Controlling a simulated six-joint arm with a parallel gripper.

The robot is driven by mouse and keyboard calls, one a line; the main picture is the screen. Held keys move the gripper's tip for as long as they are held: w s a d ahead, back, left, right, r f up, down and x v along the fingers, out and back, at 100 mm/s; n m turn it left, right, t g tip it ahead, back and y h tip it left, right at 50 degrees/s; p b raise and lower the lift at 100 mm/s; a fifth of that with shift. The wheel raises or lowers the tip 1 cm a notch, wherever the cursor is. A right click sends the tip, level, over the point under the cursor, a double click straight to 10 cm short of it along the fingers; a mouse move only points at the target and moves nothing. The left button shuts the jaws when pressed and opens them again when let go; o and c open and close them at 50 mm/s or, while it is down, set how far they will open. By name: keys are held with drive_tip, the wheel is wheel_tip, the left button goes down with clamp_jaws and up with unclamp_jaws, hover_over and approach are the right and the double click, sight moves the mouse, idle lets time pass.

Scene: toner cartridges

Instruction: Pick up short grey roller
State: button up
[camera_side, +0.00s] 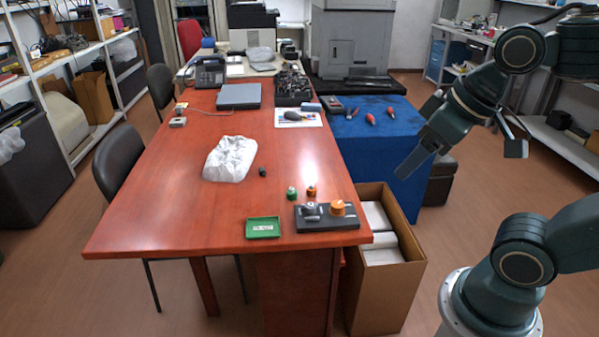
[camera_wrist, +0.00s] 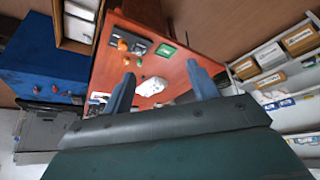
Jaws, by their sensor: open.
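A short grey, roller-like piece (camera_side: 311,211) sits at the left of a dark tray (camera_side: 342,224) near the table's front right corner. An orange, roller-like piece (camera_side: 338,208) sits beside it on the tray. A small dark cylinder (camera_side: 263,172) stands on the table near a white crumpled bag (camera_side: 230,158). I cannot tell for sure which is the named roller. My gripper (camera_wrist: 160,75) is open and empty, its two blue-grey fingers apart. In the side view it hangs in the air right of the table, away from these pieces.
A small green piece (camera_side: 291,193) and an orange-brown one (camera_side: 311,191) stand behind the tray. A green dish (camera_side: 262,228) lies to its left. An open cardboard box (camera_side: 399,285) stands right of the table, and a blue-covered surface (camera_side: 388,142) lies behind it.

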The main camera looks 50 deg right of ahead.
drive_tip(key=shift+s+a+f, duration=0.15)
drive_tip(key=shift+s, duration=0.5)
drive_tip(key=shift+c, duration=0.2)
